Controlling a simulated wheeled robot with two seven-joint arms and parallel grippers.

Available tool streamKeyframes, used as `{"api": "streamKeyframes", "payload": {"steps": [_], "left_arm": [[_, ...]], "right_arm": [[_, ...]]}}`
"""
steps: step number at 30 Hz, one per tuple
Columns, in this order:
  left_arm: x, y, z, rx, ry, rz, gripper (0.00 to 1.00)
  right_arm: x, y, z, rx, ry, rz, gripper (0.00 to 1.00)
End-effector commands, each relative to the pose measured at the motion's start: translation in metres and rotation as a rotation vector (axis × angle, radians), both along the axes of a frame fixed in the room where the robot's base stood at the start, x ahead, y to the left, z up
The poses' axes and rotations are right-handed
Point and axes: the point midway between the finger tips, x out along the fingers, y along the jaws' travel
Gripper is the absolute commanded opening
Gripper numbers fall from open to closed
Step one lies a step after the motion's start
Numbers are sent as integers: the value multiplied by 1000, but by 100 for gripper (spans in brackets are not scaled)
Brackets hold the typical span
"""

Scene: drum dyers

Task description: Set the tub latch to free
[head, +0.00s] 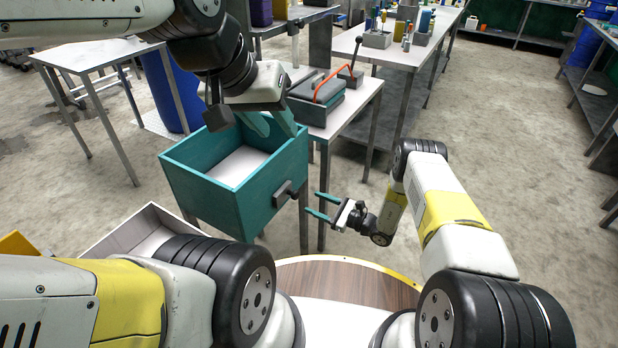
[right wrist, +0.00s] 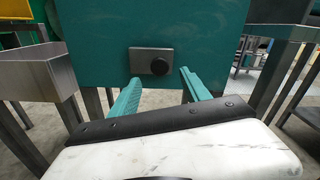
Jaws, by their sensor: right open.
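The teal open-topped tub (head: 232,205) stands in the middle of the head view, with a pale floor inside. Its latch (head: 288,192) is a dark block on the tub's right-hand face. In the right wrist view the latch is a grey plate with a round black knob (right wrist: 159,67) at its right end. My right gripper (head: 312,204) is open and empty, its teal fingers pointing at the latch with a gap. In the right wrist view its fingertips (right wrist: 160,78) are just below the plate. My left gripper (head: 272,122) is open above the tub's far right corner.
A bench (head: 348,110) with a grey device and a red-orange lever stands behind the tub. A metal tray (head: 125,232) is at its near left. A blue drum (head: 172,92) is behind on the left.

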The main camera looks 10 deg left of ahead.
Motion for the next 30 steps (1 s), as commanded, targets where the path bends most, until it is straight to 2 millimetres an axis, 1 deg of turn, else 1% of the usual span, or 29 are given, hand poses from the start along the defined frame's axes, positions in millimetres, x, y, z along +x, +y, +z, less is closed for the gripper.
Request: {"api": "streamKeyframes", "payload": {"steps": [1,6,10,15,23,26,30], "left_arm": [[0,0,0,0,0,0,36],[0,0,0,0,0,0,36],[0,0,0,0,0,0,36],[0,0,0,0,0,0,36],[0,0,0,0,0,0,36],[0,0,0,0,0,0,36],[0,0,0,0,0,0,36]], "right_arm": [[2,9,1,0,-2,3,55],[11,36,0,0,-2,5,55],[17,52,1,-2,-1,5,55],[22,63,1,-1,-1,4,55],[22,64,1,-1,0,3,55],[22,64,1,-1,-1,3,38],[23,64,1,-1,-1,3,10]]}}
